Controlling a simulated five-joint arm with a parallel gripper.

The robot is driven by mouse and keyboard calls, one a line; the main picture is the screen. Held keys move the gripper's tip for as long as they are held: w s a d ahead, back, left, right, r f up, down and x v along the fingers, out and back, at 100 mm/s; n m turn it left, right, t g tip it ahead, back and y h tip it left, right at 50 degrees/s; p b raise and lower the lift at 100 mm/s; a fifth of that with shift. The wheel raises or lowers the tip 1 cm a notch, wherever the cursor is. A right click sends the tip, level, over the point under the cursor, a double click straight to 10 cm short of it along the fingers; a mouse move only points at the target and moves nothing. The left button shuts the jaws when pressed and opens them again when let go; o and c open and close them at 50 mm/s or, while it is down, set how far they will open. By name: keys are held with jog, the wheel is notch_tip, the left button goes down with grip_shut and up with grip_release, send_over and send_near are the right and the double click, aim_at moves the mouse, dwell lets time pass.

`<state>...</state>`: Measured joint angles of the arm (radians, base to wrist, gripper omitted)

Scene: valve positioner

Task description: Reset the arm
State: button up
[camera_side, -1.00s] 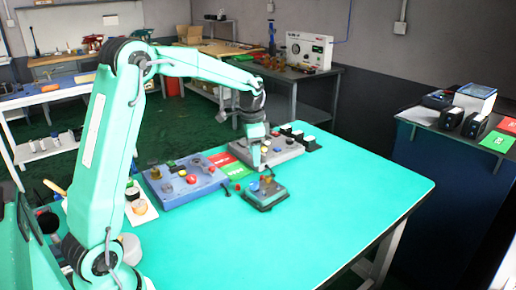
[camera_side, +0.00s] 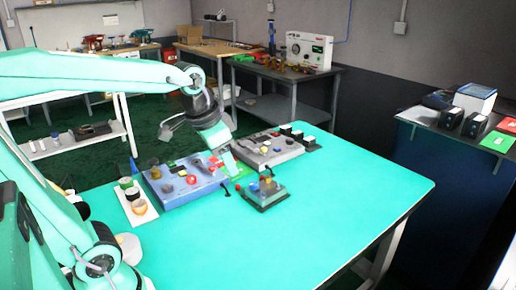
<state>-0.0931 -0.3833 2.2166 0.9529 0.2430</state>
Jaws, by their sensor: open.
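My arm, teal with dark joints, comes in from the left and is folded low over the table. My gripper (camera_side: 229,160) points down above the right end of the blue control box (camera_side: 180,194), near the red and green cards; its fingers are small here. It holds nothing that I can see. The grey control box (camera_side: 266,152) stands behind and to the right. A small dark box (camera_side: 263,193) with a blue and a red knob stands in front, apart from my gripper.
The teal table (camera_side: 340,205) is clear at the front and right. Small round items (camera_side: 137,196) stand on a white sheet at the left. A side counter (camera_side: 440,122) with dark boxes is at the right; workbenches line the back.

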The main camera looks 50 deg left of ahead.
jog(key=s+d+f+n+t, duration=0.1)
jog(key=s+d+f, duration=0.1)
jog(key=s, duration=0.6)
jog(key=shift+d+n+t, duration=0.3)
jog(key=shift+d+n, duration=0.1)
dwell(0.5)
